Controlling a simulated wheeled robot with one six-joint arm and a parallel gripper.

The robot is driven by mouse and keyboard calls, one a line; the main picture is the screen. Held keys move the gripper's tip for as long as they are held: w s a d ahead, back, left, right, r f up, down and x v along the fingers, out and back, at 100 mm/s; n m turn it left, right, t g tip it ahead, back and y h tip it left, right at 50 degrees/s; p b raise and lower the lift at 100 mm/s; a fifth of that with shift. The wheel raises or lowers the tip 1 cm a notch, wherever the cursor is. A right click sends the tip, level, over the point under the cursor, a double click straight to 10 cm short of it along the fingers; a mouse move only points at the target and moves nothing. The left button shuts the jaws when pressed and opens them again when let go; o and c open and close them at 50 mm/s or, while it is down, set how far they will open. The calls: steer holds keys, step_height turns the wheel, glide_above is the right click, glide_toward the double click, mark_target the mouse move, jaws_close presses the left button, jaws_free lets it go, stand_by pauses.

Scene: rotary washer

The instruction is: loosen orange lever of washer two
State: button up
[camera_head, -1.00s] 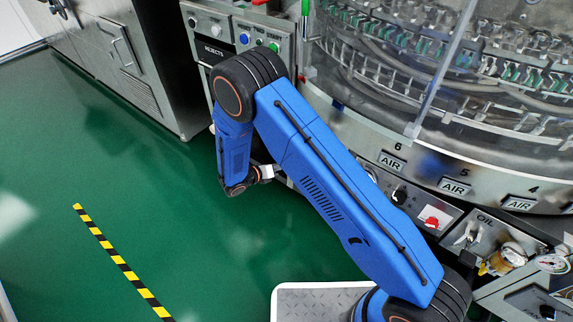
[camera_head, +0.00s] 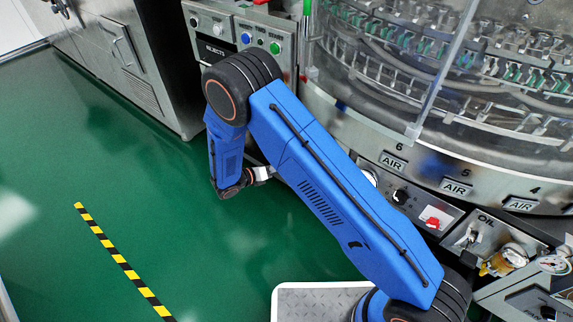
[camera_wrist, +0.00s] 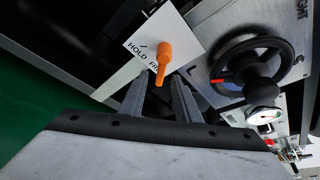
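The orange lever (camera_wrist: 163,58) shows in the wrist view, fixed on a white plate (camera_wrist: 138,42) with black lettering that reads "HOLD" and is partly hidden. My gripper (camera_wrist: 158,92) is open, its two grey fingers apart with nothing between them. The lever's lower end points toward the gap between the fingertips, and I see no clear contact.
A black handwheel (camera_wrist: 252,73) with a red mark stands right of the lever, with a gauge (camera_wrist: 263,115) below it. In the head view the washer's lower panel has a red switch (camera_head: 432,223). Green floor (camera_head: 120,190) is clear at left.

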steer(key=v, duration=1.4)
steer(key=shift+s+a, duration=0.1)
steer(key=shift+a, duration=0.05)
